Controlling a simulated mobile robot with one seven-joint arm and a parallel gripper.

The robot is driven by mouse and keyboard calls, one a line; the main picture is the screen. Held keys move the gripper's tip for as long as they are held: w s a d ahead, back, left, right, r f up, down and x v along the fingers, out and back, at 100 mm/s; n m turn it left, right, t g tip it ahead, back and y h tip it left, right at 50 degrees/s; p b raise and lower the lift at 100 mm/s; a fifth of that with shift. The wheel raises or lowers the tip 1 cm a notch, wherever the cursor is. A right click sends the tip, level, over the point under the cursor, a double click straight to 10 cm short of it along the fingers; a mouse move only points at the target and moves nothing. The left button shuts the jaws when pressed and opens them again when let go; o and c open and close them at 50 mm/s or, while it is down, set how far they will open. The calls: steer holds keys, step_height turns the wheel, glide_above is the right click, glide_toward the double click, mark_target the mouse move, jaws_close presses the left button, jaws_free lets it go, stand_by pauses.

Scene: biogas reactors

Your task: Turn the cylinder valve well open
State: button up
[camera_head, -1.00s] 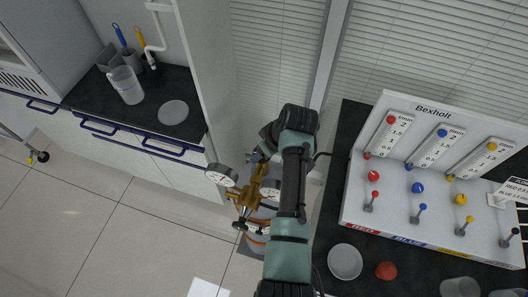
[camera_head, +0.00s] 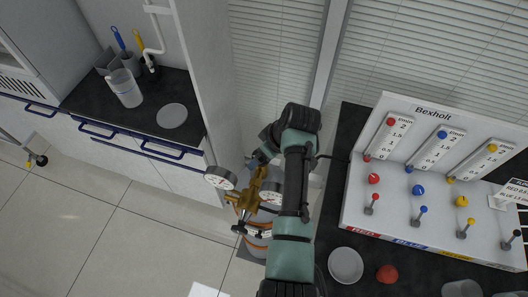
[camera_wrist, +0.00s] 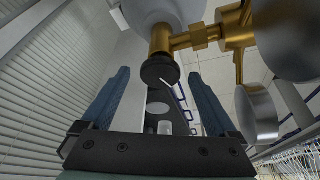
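The gas cylinder (camera_head: 258,243) stands on the floor left of the dark bench, with a brass regulator (camera_head: 250,196) and round gauges (camera_head: 220,178) on top. In the wrist view, the cylinder valve's dark round knob (camera_wrist: 160,71) with a white mark sits on a brass stem (camera_wrist: 161,40), against the cylinder's pale rounded body (camera_wrist: 170,10). My gripper (camera_wrist: 162,78) is open, its blue fingers apart on either side of the knob in the picture. I see no finger touching it; whether it lies fully between them I cannot tell. In the head view, my arm hides part of the valve.
A brass branch with a gauge (camera_wrist: 256,112) is close to my right finger in the wrist view. A flow panel (camera_head: 430,185), a white dish (camera_head: 345,265) and a red lump (camera_head: 387,273) are on the right bench.

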steer(key=b+v, duration=0.2)
steer(key=v, duration=1.1)
steer(key=shift+b, duration=0.4)
